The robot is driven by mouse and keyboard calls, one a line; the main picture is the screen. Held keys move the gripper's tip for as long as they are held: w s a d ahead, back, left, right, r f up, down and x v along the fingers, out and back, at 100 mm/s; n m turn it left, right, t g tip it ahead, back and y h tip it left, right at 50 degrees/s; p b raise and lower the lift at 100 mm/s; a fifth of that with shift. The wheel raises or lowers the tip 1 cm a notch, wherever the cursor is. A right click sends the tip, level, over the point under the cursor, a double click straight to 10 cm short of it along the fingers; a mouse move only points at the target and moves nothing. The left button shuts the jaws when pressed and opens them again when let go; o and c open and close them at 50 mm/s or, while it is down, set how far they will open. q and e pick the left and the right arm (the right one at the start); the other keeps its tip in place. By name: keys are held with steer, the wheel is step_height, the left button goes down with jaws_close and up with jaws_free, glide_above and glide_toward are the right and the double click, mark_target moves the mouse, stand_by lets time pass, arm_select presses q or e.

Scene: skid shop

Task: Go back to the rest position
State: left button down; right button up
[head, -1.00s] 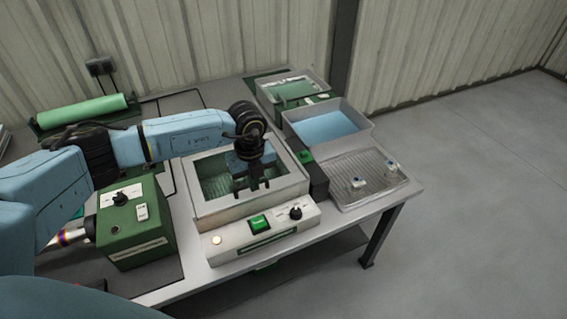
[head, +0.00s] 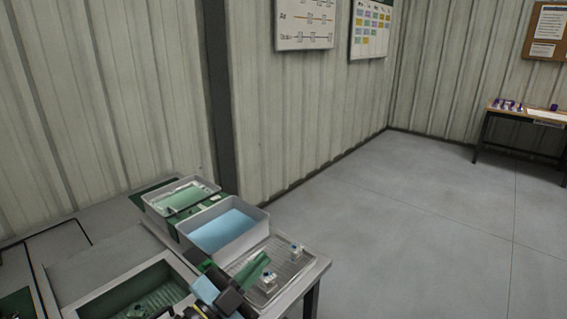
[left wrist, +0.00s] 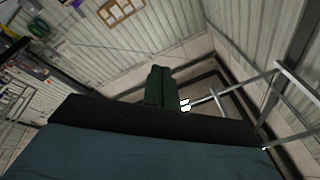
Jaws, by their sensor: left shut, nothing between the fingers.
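My left gripper (head: 260,264) is at the lower middle of the head view, with dark body and green fingers. The fingers are pressed together and hold nothing. They hang in front of the ribbed draining tray (head: 282,243), hiding part of it; I cannot tell their height above it. In the left wrist view the shut green fingers (left wrist: 160,78) point away toward the wall and floor. My right gripper is in neither view.
Two small pale parts with blue tops, a near one (head: 268,283) and a far one (head: 296,250), sit on the tray. A grey bin with blue contents (head: 262,226) and a smaller green-lined bin (head: 150,203) stand behind. An open tank (head: 92,303) is lower left. Floor to the right is clear.

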arm_select(q)
steer(key=s+a+f+n+g+y, duration=0.1)
steer(key=s+a+f+n+y, duration=0.1)
steer(key=a+f+n+y, duration=0.4)
steer(key=s+a+f+n+y, duration=0.2)
steer(key=a+f+n+y, duration=0.1)
steer(key=a+n+y, duration=0.45)
steer(key=s+a+f+g, duration=0.2)
steer(key=s+f+g, duration=0.35)
steer(key=s, duration=0.45)
steer(key=s+a+f+g, duration=0.2)
steer(key=s+f+g, duration=0.35)
steer(key=s, duration=0.55)
step_height(320, 180, down, 29)
steer(key=s+g+b, duration=0.1)
steer(key=g+b, duration=0.1)
steer(key=b, duration=0.3)
steer(key=s+a+f+b, duration=0.2)
steer(key=s+f+b, duration=0.1)
steer(key=s+f, duration=1.3)
step_height(320, 180, down, 3)
steer(key=shift+s+a+g, duration=0.25)
steer(key=shift+s+g, duration=0.05)
steer(key=shift+g, duration=0.1)
